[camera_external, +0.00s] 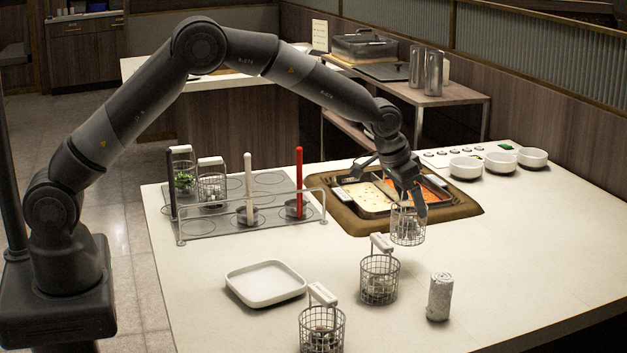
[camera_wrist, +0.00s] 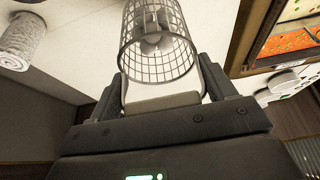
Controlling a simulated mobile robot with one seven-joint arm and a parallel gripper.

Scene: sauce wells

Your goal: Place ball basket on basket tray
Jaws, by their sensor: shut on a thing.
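My gripper (camera_external: 408,198) is shut on the white handle of a wire basket, the ball basket (camera_external: 408,229). The basket hangs upright near the front right edge of the hot pot. In the wrist view, the ball basket (camera_wrist: 158,38) sits between the fingers (camera_wrist: 162,92), with pale round balls inside. Its handle is partly hidden by the fingers. The white square tray, which I take for the basket tray (camera_external: 265,299), lies empty on the counter, to the left of and nearer than my gripper.
Two more wire baskets (camera_external: 379,284) (camera_external: 322,336) stand near the tray. A rolled towel (camera_external: 439,297) stands to their right. The split hot pot (camera_external: 345,205) lies behind, with white bowls (camera_external: 466,168) at right. A railed rack (camera_external: 207,228) holds baskets and ladles.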

